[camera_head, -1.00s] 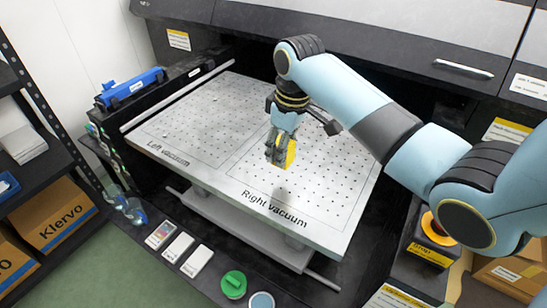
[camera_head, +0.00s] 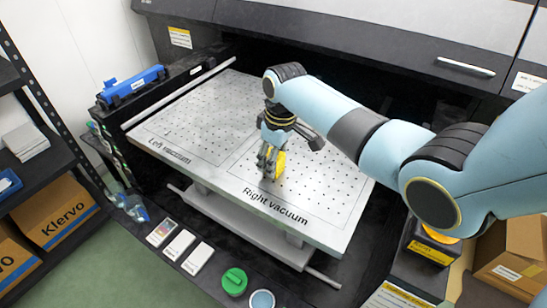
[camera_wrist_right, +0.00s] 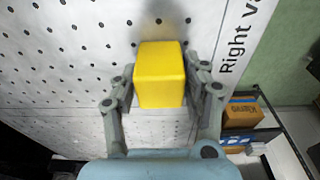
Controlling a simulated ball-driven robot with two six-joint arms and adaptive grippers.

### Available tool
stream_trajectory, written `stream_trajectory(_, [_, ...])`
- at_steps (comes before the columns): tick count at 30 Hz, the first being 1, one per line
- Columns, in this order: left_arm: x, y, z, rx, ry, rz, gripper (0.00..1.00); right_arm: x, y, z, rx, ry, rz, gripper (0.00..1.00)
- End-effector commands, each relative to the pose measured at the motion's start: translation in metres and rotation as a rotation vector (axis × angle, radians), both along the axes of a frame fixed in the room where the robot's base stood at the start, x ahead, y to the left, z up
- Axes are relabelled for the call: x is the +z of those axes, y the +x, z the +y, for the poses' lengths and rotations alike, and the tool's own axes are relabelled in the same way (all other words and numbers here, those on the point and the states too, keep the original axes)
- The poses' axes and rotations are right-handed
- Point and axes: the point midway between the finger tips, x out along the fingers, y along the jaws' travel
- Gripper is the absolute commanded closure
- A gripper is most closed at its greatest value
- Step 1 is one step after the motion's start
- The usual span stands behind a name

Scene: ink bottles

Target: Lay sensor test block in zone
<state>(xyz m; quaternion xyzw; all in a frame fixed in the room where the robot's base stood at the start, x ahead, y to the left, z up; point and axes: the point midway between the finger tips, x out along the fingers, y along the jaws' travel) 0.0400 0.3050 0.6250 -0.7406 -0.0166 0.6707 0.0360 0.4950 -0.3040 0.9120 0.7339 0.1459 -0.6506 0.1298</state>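The yellow sensor test block (camera_head: 280,163) is between the fingers of my right gripper (camera_head: 270,164), low over the "Right vacuum" zone (camera_head: 325,185), near its front left part. In the right wrist view, the block (camera_wrist_right: 160,75) sits between the two fingertips of the right gripper (camera_wrist_right: 160,92), which are close against its sides; the gripper looks shut on it. I cannot tell whether the block touches the perforated bed (camera_head: 215,95). The "Left vacuum" zone (camera_head: 190,125) is bare. My left gripper is not in view.
The printer housing (camera_head: 390,40) rises behind the bed, and a black side with a blue unit (camera_head: 132,86) borders it on the left. White cards (camera_head: 179,245), a green lid (camera_head: 234,281) and a round container (camera_head: 262,300) lie along the front ledge.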

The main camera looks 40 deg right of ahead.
Motion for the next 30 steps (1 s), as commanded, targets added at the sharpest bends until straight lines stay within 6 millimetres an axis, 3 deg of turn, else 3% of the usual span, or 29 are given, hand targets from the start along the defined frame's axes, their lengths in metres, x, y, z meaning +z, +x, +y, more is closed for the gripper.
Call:
stream_trajectory(4, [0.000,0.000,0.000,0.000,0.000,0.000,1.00,0.001,0.000,0.000,0.000,0.000,0.000,0.35])
stream_trajectory(14, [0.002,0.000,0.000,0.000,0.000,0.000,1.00,0.007,0.000,0.000,0.000,-0.001,-0.001,0.35])
stream_trajectory(30, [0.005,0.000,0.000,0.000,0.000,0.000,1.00,0.109,-0.011,-0.005,0.000,0.000,-0.002,0.35])
